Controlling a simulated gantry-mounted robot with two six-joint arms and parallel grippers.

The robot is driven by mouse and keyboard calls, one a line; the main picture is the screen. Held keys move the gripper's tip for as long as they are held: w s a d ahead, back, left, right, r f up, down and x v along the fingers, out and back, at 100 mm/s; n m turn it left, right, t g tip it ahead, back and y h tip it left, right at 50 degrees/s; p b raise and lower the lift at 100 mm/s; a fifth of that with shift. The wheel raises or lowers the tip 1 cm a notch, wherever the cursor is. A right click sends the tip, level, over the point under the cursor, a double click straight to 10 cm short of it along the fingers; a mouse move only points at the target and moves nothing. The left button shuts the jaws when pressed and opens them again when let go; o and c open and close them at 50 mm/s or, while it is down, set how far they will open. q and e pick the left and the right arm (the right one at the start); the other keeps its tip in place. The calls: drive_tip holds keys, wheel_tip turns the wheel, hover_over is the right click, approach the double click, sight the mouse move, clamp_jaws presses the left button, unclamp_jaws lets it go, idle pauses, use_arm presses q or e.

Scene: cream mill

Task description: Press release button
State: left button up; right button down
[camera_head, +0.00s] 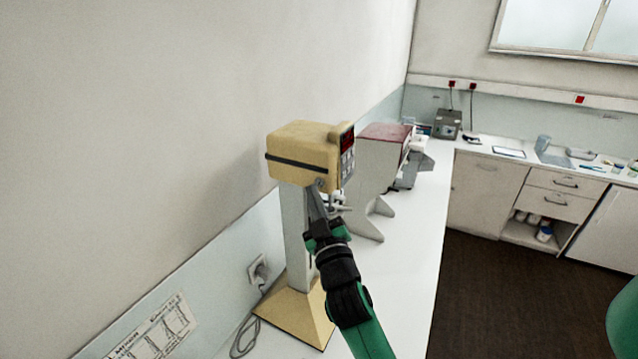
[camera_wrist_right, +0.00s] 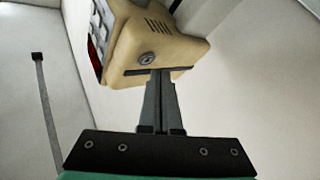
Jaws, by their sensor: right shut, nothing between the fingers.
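The cream mill has a cream head (camera_head: 300,150) with a dark band, on a pale column above a tan base (camera_head: 285,312). A front panel (camera_head: 347,158) with a red display and several light buttons faces right. My right gripper (camera_head: 317,188) is shut and empty, its fingertips at the lower edge of the head. In the right wrist view the closed fingertips (camera_wrist_right: 161,74) overlap a dark slot in the cream head (camera_wrist_right: 165,40), just below a round dark fitting (camera_wrist_right: 148,56). I cannot tell whether they touch, or which part is the release button. My left gripper is not in view.
A second machine with a dark red top (camera_head: 388,131) stands right behind the mill on the white counter (camera_head: 415,245). A cable and wall socket (camera_head: 258,270) are at the left by the wall. A grey box (camera_head: 447,123) sits in the far corner.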

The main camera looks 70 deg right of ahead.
drive_tip(key=shift+d, duration=0.4)
drive_tip(key=shift+s+d, duration=0.1)
drive_tip(key=shift+d, duration=0.2)
idle(0.7)
drive_tip(key=shift+a, duration=0.7)
drive_tip(key=shift+a, duration=0.1)
drive_tip(key=shift+w+a+b, duration=0.2)
drive_tip(key=shift+a+b, duration=0.2)
drive_tip(key=shift+a, duration=0.8)
drive_tip(key=shift+w+a+b, duration=0.2)
drive_tip(key=shift+a+b, duration=0.2)
drive_tip(key=shift+a, duration=0.8)
